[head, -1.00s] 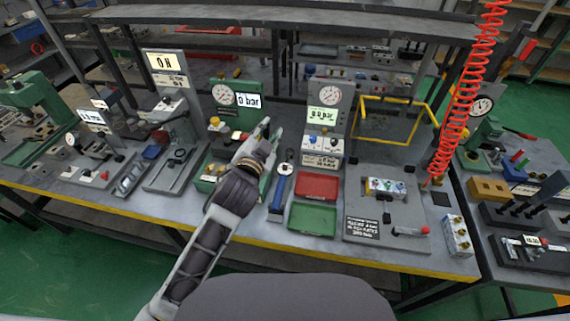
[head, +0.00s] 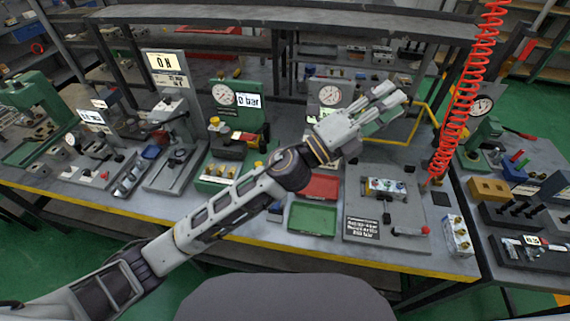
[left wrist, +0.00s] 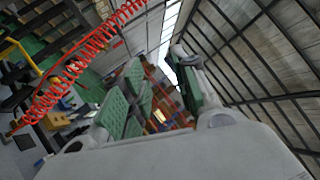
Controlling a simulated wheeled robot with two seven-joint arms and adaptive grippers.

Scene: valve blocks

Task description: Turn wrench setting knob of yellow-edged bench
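The bench with the yellow front edge (head: 392,263) runs across the head view. My left gripper (head: 392,98) is raised above its right half, in front of the gauge stand, pointing up and right. In the left wrist view, its green-padded fingers (left wrist: 160,82) stand apart with nothing between them. My right gripper is not in view.
A red tray (head: 320,187) and a green tray (head: 312,218) lie near the bench front. A grey plate with a small valve block (head: 386,187) is to their right. A red coiled hose (head: 462,125) hangs at the right, by a yellow frame (head: 425,112).

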